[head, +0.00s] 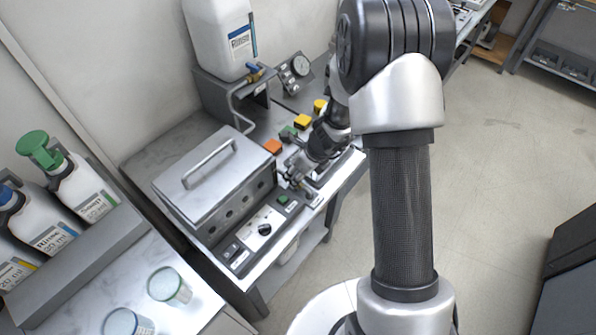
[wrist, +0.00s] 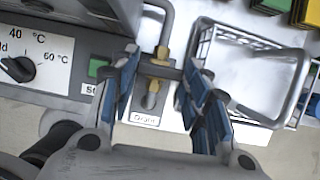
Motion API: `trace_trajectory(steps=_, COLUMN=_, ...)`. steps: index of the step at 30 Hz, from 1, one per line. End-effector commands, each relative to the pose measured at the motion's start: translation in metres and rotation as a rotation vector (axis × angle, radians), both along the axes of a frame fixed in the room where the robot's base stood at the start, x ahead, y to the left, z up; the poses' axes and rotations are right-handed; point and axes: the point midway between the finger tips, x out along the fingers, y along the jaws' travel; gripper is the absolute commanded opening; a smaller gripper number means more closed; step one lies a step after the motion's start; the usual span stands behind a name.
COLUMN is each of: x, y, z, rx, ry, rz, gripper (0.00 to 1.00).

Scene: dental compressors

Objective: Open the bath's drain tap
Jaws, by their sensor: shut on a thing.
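The bath (head: 213,172) is a steel box with a handled lid, standing on the bench in the head view. In the wrist view its drain tap (wrist: 158,71) is a brass fitting with a dark crossbar, under a bent grey pipe. A small "Drain" label (wrist: 145,119) sits just below it. My gripper (wrist: 162,78) has its blue-padded fingers on either side of the tap and is shut on the crossbar. In the head view my gripper (head: 296,178) is at the bath's right end, where the tap is too small to make out.
The control panel (head: 258,232) with a dial and green button lies along the bath's front. A wire basket (wrist: 240,68) stands close right of the tap. Coloured blocks (head: 302,122) sit behind my gripper. A white canister (head: 220,38) stands on a raised stand. Bottles (head: 78,185) fill the left.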

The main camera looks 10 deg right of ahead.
Motion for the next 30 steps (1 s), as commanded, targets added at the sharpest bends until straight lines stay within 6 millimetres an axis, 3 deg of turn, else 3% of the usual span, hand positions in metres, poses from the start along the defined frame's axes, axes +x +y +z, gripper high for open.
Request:
trace_trajectory(steps=11, x=0.0018, y=-0.0026, z=0.0024, rx=0.000, ry=0.001, rz=0.215, gripper=0.19)
trace_trajectory(steps=30, x=0.0081, y=-0.0046, z=0.0008, rx=0.000, ry=0.000, rz=0.824, gripper=0.19)
